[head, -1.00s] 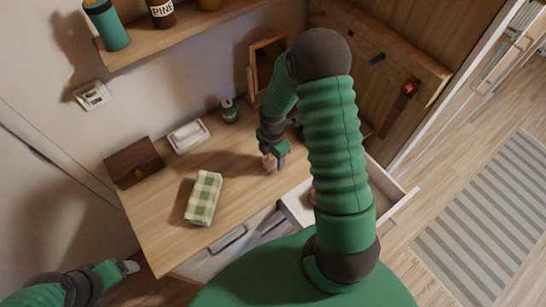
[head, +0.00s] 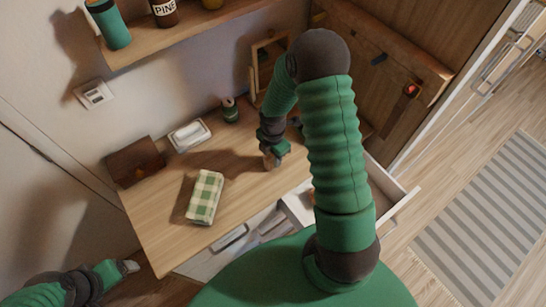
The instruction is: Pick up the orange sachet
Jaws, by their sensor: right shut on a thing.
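My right gripper (head: 271,161) is over the right part of the wooden desk, its arm covering much of the view. It is shut on a small orange-tan thing (head: 268,162), which looks like the orange sachet. The fingers hide most of it, and I cannot tell how far it is above the desk top. My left gripper (head: 131,267) is low at the left, beside the desk's front left corner, away from the sachet. It shows too small to tell whether its fingers are apart.
On the desk (head: 160,235) are a green checked cloth (head: 205,197), a white dish (head: 189,135), a brown box (head: 135,162) and a small can (head: 230,110). An open drawer (head: 398,208) juts out at the right, partly behind my arm. A shelf (head: 165,37) hangs above.

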